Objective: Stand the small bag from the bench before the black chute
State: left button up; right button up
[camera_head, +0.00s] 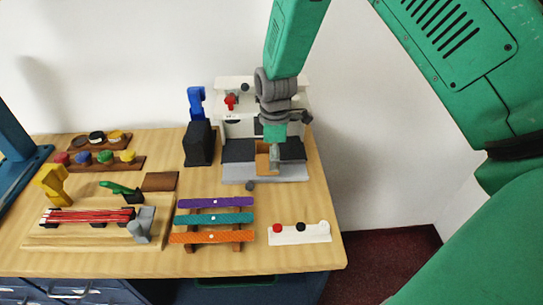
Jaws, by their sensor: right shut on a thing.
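My right gripper (271,141) reaches down from the top in front of the white machine at the back right of the bench. It is shut on a small tan-brown piece (263,160), which appears to be the small bag. The piece looks upright between two black plates; I cannot tell whether it touches the surface below. My wrist and fingers hide part of the machine. My left gripper is not in view.
The white machine (234,128) has a grey base. Purple, teal and orange bars (213,219) lie in front, beside a white strip with knobs (300,237). A wooden board with red rods (88,217) and racks of coloured knobs (98,160) fill the left.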

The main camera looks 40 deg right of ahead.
jog(key=shift+a+r, duration=0.15)
jog(key=shift+a, duration=0.35)
jog(key=shift+a+r, duration=0.1)
jog(key=shift+a, duration=0.2)
jog(key=shift+d+f+p, duration=0.2)
jog(key=shift+d+p, duration=0.1)
jog(key=shift+d, duration=0.4)
jog(key=shift+a+r, duration=0.15)
jog(key=shift+a, duration=0.35)
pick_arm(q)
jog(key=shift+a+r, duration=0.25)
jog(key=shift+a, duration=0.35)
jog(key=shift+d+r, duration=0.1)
pick_arm(e)
jog(key=shift+d, duration=0.1)
jog(key=shift+d, duration=0.15)
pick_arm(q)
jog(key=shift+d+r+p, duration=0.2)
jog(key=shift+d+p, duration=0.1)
pick_arm(e)
jog(key=shift+d, duration=0.2)
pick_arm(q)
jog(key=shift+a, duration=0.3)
pick_arm(e)
jog(key=shift+a, duration=0.3)
